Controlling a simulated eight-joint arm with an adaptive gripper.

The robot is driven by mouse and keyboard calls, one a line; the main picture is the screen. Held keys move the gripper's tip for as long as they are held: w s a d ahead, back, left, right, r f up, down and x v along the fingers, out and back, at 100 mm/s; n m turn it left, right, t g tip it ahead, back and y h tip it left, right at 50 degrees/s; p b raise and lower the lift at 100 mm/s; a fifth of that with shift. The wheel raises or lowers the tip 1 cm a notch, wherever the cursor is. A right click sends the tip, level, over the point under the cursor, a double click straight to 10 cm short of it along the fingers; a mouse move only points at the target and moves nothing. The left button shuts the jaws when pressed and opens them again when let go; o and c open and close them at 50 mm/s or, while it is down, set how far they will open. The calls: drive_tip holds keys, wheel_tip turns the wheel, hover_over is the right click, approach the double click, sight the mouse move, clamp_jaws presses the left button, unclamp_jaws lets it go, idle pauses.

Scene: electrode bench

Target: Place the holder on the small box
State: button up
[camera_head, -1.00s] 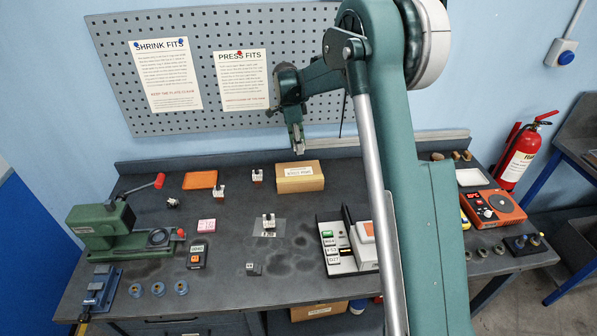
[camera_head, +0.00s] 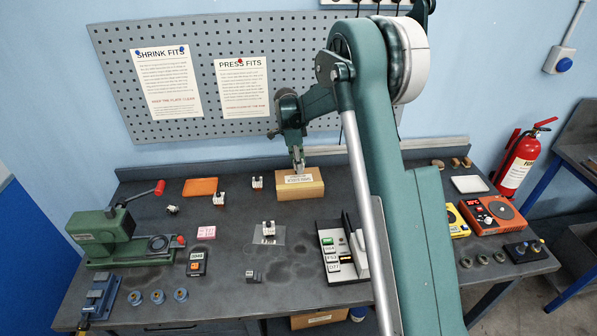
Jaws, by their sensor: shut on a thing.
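The small box (camera_head: 300,190) is a brown carton with a white label, standing at the back of the bench below the pegboard. My gripper (camera_head: 298,168) points down at the box's top, near its back middle. It is shut on a small greyish thing, which looks to be the holder; its outline blends with the fingers. I cannot tell whether it touches the box top or hangs just above it.
A green press (camera_head: 105,235) stands at the left. An orange device (camera_head: 493,212) is at the right. The pegboard (camera_head: 310,100) rises behind the box.

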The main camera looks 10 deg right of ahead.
drive_tip(key=shift+f, duration=1.8)
drive_tip(key=shift+f, duration=0.15)
drive_tip(key=o, duration=1.1)
drive_tip(key=shift+r, duration=0.2)
drive_tip(key=r, duration=0.4)
drive_tip(key=a+r, duration=0.1)
drive_tip(key=r, duration=0.6)
drive_tip(key=shift+a+r, duration=0.4)
